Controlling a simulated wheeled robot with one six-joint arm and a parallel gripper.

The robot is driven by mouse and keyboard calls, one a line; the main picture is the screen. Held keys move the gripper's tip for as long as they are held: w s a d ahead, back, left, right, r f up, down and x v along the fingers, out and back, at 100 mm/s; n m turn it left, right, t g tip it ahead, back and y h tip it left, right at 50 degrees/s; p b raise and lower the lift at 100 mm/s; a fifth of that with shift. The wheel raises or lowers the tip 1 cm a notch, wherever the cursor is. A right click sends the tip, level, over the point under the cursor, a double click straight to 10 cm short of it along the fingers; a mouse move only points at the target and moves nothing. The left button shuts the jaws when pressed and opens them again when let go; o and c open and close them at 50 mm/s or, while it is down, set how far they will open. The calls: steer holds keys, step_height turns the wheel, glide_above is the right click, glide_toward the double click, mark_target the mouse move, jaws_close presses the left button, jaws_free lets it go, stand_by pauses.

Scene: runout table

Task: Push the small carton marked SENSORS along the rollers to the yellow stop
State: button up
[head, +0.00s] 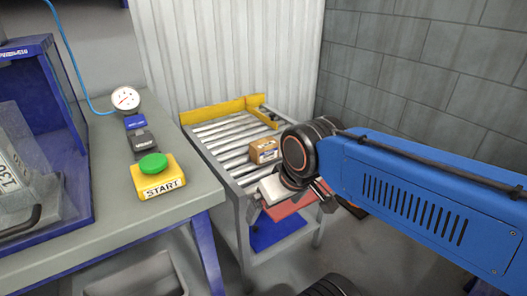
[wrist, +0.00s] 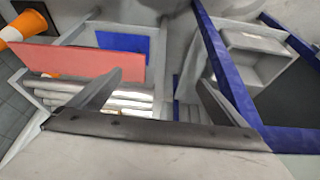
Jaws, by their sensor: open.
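The small brown carton (head: 265,150) sits on the rollers (head: 222,134), near the right side of the runout table, its label too small to read. The yellow stop (head: 222,110) spans the far end of the rollers, with a clear stretch of rollers between it and the carton. My gripper (head: 289,205) is open over the near end of the table, on the near side of the carton and apart from it. In the wrist view, my spread fingers (wrist: 160,78) have nothing clearly held between them. The carton is not clearly seen there.
A red panel (head: 292,204) is by the near end of the rollers; it also shows in the wrist view (wrist: 75,60). A grey bench with a green START button (head: 153,164) stands at left. A yellow bracket (head: 264,118) lies along the far right edge. Walls close off the back and right.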

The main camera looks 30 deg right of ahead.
steer(key=shift+c, duration=0.6)
steer(key=c, duration=0.5)
steer(key=shift+w+d+r, duration=0.15)
steer(key=shift+w+r, duration=0.1)
steer(key=shift+w, duration=0.1)
steer(key=c, duration=0.6)
steer(key=shift+g, duration=0.6)
steer(key=w, duration=0.1)
steer(key=w+d+r, duration=0.1)
steer(key=w, duration=0.1)
steer(key=w+d+r, duration=0.1)
steer(key=shift+w+r, duration=0.15)
jaws_close()
steer(key=r+g, duration=0.2)
steer(key=g, duration=0.2)
glide_above(274, 155)
steer(key=s+a, duration=0.2)
steer(key=s, duration=0.4)
steer(key=f, duration=1)
steer(key=shift+w, duration=0.2)
steer(key=w, duration=0.2)
steer(key=shift+w+f, duration=0.15)
steer(key=shift+w, duration=0.9)
